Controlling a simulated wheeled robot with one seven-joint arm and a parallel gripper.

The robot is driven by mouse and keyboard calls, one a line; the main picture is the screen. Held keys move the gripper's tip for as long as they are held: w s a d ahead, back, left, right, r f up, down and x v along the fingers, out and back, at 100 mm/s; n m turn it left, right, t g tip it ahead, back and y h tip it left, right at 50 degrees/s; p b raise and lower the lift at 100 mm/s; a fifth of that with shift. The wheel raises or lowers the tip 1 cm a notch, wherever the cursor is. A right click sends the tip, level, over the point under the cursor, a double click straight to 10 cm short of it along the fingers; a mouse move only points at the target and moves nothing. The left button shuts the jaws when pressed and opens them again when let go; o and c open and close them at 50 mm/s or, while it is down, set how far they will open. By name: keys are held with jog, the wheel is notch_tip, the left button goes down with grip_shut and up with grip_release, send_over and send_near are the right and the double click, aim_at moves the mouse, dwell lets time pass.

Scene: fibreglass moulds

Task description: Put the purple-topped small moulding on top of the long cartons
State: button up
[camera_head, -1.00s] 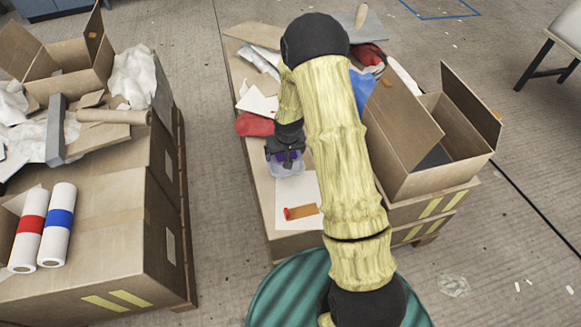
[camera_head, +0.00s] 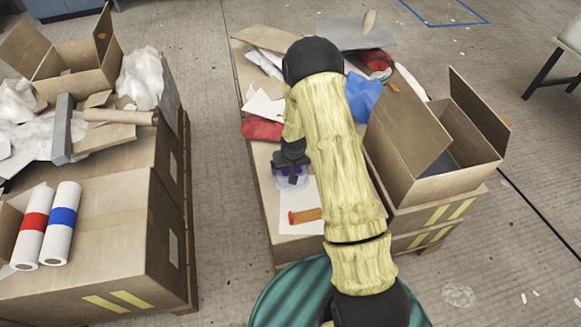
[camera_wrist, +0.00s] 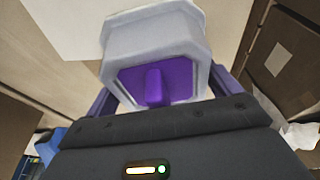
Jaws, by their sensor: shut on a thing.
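The small moulding is a pale grey, faceted cup with a purple top that has a raised purple grip. It fills the upper middle of the wrist view (camera_wrist: 150,40) and is small and partly covered in the head view (camera_head: 291,182). My gripper (camera_head: 291,171) is shut on it, with a finger on either side. The moulding is over the near left part of the middle cartons (camera_head: 270,205), by a white sheet. I cannot tell whether it touches their top. Other cartons (camera_head: 110,240) with yellow stripes stand at the left. My arm hides part of the middle cartons.
A red-ended brown roll (camera_head: 305,215) lies on the white sheet. A red cloth (camera_head: 262,128) lies beyond my gripper. An open box (camera_head: 435,150) stands to the right. Two white rolls (camera_head: 48,225) and packing scraps occupy the left cartons. Bare floor separates the stacks.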

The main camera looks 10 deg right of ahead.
jog(key=shift+f, duration=0.1)
jog(key=o, duration=0.9)
jog(key=shift+c, duration=0.2)
jog(key=p+v, duration=0.2)
jog(key=v, duration=0.9)
jog(key=shift+w, duration=0.1)
jog(key=shift+s+r, duration=0.25)
jog(key=shift+r, duration=0.35)
jog(key=s+r, duration=1.5)
jog(key=s, duration=0.3)
jog(key=shift+s+d+r+g, duration=0.2)
jog(key=shift+s+g, duration=0.1)
jog(key=shift+s, duration=0.1)
